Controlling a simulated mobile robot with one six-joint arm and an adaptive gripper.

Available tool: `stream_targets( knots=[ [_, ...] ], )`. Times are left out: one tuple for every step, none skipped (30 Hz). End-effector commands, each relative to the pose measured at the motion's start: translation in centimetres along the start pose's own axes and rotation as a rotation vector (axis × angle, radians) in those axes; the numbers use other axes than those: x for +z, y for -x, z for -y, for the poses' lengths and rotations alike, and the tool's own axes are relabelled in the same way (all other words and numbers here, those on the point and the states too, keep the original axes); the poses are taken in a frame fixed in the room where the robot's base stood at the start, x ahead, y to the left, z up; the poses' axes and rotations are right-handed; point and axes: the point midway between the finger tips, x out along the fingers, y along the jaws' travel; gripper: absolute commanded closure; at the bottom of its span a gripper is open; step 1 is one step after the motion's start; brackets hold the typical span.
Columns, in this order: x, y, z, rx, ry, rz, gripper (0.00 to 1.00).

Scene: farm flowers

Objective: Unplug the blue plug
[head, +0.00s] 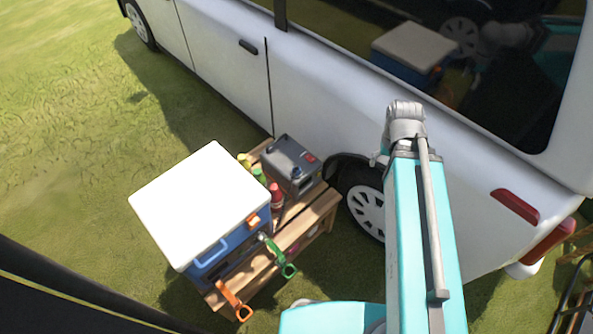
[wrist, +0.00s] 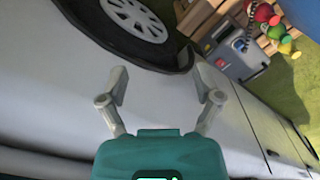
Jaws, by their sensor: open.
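A grey power box (head: 291,163) stands at the back right end of a wooden bench (head: 318,213) in the head view. It also shows at the top right of the wrist view (wrist: 236,70). A small blue part (wrist: 240,45) on the box's face may be the blue plug; it is too small to be sure. My gripper (wrist: 160,84) is open and empty in the wrist view, its two fingers apart in front of the white van's side. It is left of the box and apart from it.
A blue cooler with a white lid (head: 203,202) fills the bench's left side. Red and green bottles (head: 275,193) stand between cooler and box. Orange (head: 235,302) and green-handled tools (head: 279,262) hang at the front. The white van (head: 335,105) stands close behind the bench.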

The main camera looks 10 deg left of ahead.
Motion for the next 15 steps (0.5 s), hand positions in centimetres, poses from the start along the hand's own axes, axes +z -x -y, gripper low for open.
stream_targets(
  knots=[
    [-0.2, -0.2, 0.1, 0.000, 0.005, 0.000, 0.16],
    [-0.3, -0.4, 0.2, 0.000, 0.008, 0.000, 0.16],
    [-0.5, -0.6, 0.3, 0.000, 0.015, 0.000, 0.16],
    [-0.6, -0.8, 0.5, 0.000, 0.020, 0.000, 0.16],
    [-0.8, -1.0, 0.6, 0.000, 0.026, 0.000, 0.16],
    [-1.1, -1.3, 0.8, 0.000, 0.036, 0.000, 0.16],
    [-1.4, -1.6, 1.0, 0.000, 0.044, 0.000, 0.16],
    [-1.6, -1.9, 1.2, 0.000, 0.054, 0.000, 0.16],
    [-2.0, -2.4, 1.6, 0.000, 0.068, 0.000, 0.16],
    [-2.3, -2.7, 1.9, 0.000, 0.081, 0.000, 0.16],
    [-2.6, -3.1, 2.2, 0.000, 0.093, 0.000, 0.16],
    [-3.1, -3.6, 2.5, 0.000, 0.110, 0.000, 0.16],
    [-3.5, -4.0, 2.8, 0.000, 0.125, 0.000, 0.16],
    [-3.8, -4.5, 3.2, 0.000, 0.139, 0.000, 0.16],
    [-4.3, -5.0, 3.7, 0.000, 0.159, 0.000, 0.16]
  ],
)
